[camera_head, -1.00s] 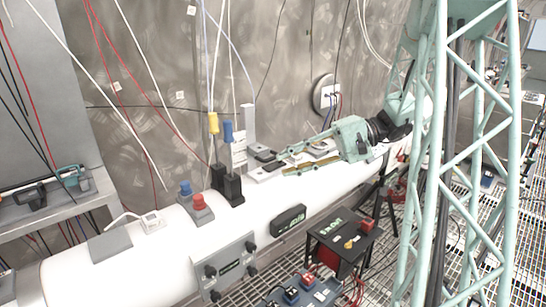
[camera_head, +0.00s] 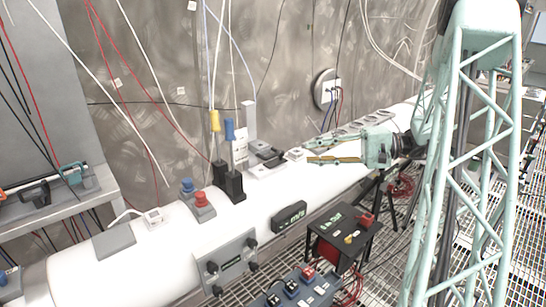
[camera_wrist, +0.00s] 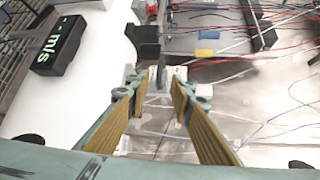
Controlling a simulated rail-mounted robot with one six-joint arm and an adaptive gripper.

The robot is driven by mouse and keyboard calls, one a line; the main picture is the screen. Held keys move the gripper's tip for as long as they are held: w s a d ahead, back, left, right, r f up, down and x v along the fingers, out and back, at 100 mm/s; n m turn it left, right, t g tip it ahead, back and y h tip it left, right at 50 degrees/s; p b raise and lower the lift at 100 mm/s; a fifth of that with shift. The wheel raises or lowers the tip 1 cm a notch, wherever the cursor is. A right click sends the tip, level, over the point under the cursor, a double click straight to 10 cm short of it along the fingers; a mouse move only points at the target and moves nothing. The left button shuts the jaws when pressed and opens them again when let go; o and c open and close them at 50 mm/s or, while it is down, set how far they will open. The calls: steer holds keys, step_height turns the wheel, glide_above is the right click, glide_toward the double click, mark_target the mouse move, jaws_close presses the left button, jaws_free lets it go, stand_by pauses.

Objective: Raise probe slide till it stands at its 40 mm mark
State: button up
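No part is legibly marked as the probe slide, and I cannot read a 40 mm mark. On the white pipe stands an upright grey post (camera_head: 248,118) beside a white plate with small print (camera_head: 240,147). A low pale block with a black part (camera_head: 268,154) sits at its foot. To their left, a blue-topped stem (camera_head: 230,130) and a yellow-topped one (camera_head: 214,121) rise by black blocks (camera_head: 233,185). My gripper (camera_head: 311,151) is open and empty, right of the pale block. In the wrist view its fingers (camera_wrist: 157,85) stand apart, with small pale parts beyond them.
A black display box (camera_head: 289,216) is on the pipe's front side; it shows in the wrist view (camera_wrist: 60,45). Red (camera_head: 202,199) and blue buttons sit left. A black case (camera_head: 341,230) stands below. Cables hang along the wall behind.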

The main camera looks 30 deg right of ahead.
mark_target(275, 156)
steer(key=shift+x, duration=6.9)
jaws_close()
